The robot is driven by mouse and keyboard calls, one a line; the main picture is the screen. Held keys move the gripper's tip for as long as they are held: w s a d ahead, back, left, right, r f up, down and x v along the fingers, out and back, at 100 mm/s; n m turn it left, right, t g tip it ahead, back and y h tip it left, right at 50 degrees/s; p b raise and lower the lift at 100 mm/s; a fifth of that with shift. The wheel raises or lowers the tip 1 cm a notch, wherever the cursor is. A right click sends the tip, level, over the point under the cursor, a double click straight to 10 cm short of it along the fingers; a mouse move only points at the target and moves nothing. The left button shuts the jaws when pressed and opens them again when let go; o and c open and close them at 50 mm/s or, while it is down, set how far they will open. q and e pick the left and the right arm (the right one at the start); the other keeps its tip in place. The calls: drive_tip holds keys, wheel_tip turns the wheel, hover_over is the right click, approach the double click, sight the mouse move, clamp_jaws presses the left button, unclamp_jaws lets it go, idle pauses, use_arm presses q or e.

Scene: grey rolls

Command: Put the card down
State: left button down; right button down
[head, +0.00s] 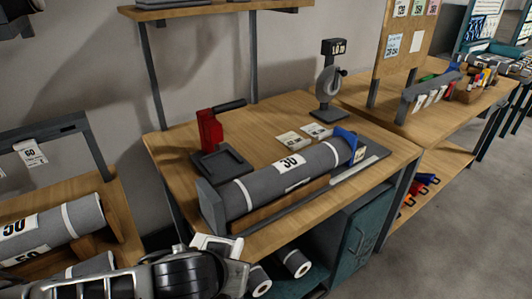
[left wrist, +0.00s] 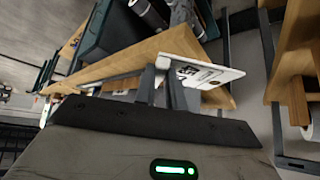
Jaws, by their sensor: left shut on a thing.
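My left gripper (head: 226,266) comes in at the bottom of the head view, in front of the table's near left corner. It is shut on a white card (head: 212,242). In the left wrist view the two fingers (left wrist: 165,86) pinch the card (left wrist: 220,74) near one end, and dark print shows on it. The card is close to the edge of a wooden top (left wrist: 130,65); I cannot tell whether they touch. Two other pale cards (head: 292,139) (head: 317,131) lie flat on the table (head: 270,116) behind the grey roll. My right gripper is not in view.
A grey roll (head: 250,190) labelled 30 lies in a cradle along the table's front. A rack with rolls (head: 60,225) is at left.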

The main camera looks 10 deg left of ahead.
use_arm(q)
drive_tip(key=shift+s+a+f+h, duration=0.15)
drive_tip(key=shift+a+f, duration=0.3)
drive_tip(key=shift+f, duration=0.35)
drive_tip(key=shift+s+a+f+h, duration=0.15)
drive_tip(key=shift+a+f, duration=0.3)
drive_tip(key=shift+f, duration=0.3)
drive_tip(key=shift+a, duration=0.1)
